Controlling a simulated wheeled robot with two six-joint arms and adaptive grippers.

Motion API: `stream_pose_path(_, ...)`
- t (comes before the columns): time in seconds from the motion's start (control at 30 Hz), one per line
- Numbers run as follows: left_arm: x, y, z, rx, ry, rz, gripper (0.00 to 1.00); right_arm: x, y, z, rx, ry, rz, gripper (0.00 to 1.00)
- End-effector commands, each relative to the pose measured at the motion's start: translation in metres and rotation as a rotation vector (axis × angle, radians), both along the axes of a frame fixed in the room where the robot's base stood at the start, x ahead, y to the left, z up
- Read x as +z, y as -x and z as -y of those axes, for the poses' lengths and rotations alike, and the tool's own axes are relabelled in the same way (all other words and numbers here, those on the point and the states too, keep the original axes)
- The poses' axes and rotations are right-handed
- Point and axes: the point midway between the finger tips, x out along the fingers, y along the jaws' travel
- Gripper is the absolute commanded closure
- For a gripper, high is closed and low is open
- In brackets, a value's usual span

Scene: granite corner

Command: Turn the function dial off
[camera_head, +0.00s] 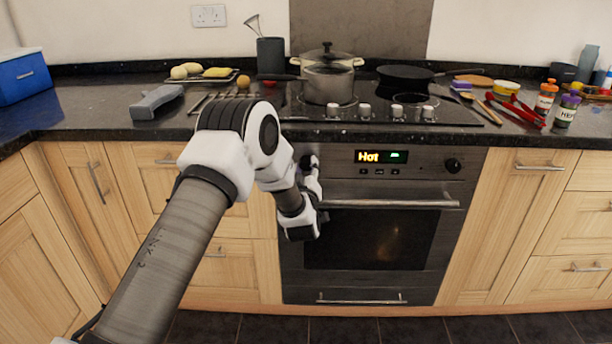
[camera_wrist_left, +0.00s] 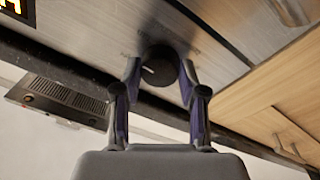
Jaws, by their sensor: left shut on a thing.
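The oven (camera_head: 380,235) has a lit panel reading "Hot" (camera_head: 381,157) with a green mark. A black dial (camera_head: 308,161) sits at the panel's left end, partly hidden by my arm. My left gripper (camera_head: 312,178) is at this dial. In the left wrist view the two fingers of my left gripper (camera_wrist_left: 160,76) are closed on the sides of the round black dial (camera_wrist_left: 161,58), which bears a short white mark. A second black dial (camera_head: 453,165) at the panel's right end is free. My right gripper is not in view.
The oven door handle (camera_head: 395,203) runs just below the panel. Above, the hob carries a pot (camera_head: 328,84) and a frying pan (camera_head: 404,76), with several silver knobs (camera_head: 364,110) along its front. Wooden cupboards flank the oven.

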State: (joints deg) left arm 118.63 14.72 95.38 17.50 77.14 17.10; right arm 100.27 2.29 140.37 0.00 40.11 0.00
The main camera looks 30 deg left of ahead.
Motion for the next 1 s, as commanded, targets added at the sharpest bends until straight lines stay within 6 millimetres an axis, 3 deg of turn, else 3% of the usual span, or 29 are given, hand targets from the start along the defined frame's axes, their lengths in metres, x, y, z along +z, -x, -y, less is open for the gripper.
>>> stream_pose_path(1.0, -0.004, -0.001, 0.001, -0.001, 0.822, 0.508, 0.93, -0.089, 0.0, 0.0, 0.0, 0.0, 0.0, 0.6)
